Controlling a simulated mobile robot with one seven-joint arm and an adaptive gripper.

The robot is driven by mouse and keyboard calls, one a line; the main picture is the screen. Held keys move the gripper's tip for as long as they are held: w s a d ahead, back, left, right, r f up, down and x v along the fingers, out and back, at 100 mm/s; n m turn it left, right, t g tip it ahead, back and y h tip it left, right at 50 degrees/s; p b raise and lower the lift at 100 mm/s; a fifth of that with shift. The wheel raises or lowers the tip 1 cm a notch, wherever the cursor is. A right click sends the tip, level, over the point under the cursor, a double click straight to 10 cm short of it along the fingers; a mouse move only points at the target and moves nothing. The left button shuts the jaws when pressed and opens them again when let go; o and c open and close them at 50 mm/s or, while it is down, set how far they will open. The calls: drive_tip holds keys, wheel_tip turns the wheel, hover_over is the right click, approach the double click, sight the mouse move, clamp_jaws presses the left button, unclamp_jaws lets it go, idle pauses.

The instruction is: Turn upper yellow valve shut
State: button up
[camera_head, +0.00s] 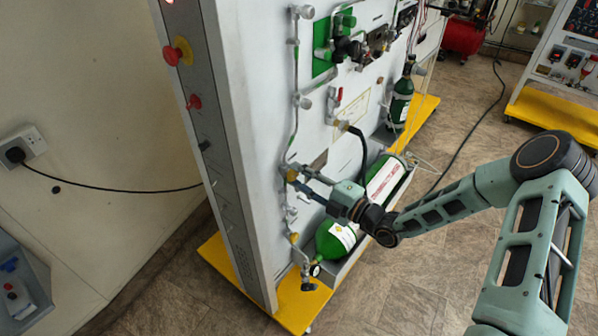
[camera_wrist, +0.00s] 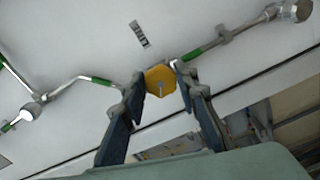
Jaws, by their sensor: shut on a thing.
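The upper yellow valve (camera_wrist: 160,80) sits on a thin pipe with green bands in the wrist view. In the head view the valve (camera_head: 292,175) is a small yellow spot on the panel's pipe, partly covered by my gripper. My gripper (camera_head: 300,178) reaches in from the right. In the wrist view my gripper (camera_wrist: 158,84) has one finger on each side of the yellow valve, with the tips at its edges, and is shut on it. A lower yellow fitting (camera_head: 294,238) shows further down the same pipe.
The grey panel (camera_head: 265,95) stands on a yellow base (camera_head: 225,262). Green cylinders (camera_head: 335,240) lie in a tray below my gripper, and another stands upright (camera_head: 401,100). A red emergency button (camera_head: 172,56) is on the panel's side. The floor to the right is mostly clear.

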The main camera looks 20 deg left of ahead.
drive_tip(key=m, duration=0.6)
drive_tip(key=shift+f+m, duration=0.1)
drive_tip(key=shift+m, duration=0.2)
drive_tip(key=m, duration=0.5)
drive_tip(key=shift+s, duration=0.1)
drive_tip(key=shift+o, duration=0.2)
drive_tip(key=shift+m, duration=0.3)
drive_tip(key=o, duration=1.1)
drive_tip(key=v, duration=1.2)
drive_tip(key=shift+f, duration=0.1)
